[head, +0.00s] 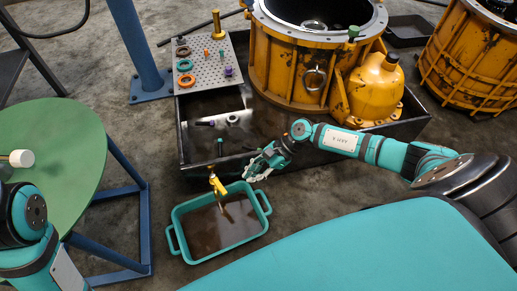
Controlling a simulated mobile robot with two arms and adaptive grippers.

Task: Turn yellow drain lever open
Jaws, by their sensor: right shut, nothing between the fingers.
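The yellow drain lever (217,184) sits at the front of the dark rectangular tank (300,157), above the teal drain pan (177,214). It looks tilted, and a thin brownish streak runs from below it into the pan, where brown liquid lies. My right gripper (254,171) is a little to the right of the lever, apart from it, shut and empty. My right arm reaches in from the right. Part of my left arm shows at the lower left; its gripper is out of view.
A yellow housing (275,65) stands in the tank, beside a perforated board (208,68) with rings and small parts. A green round table (60,135) with a white-headed tool (21,158) is at left. A blue post (140,45) rises behind. A teal surface fills the lower right.

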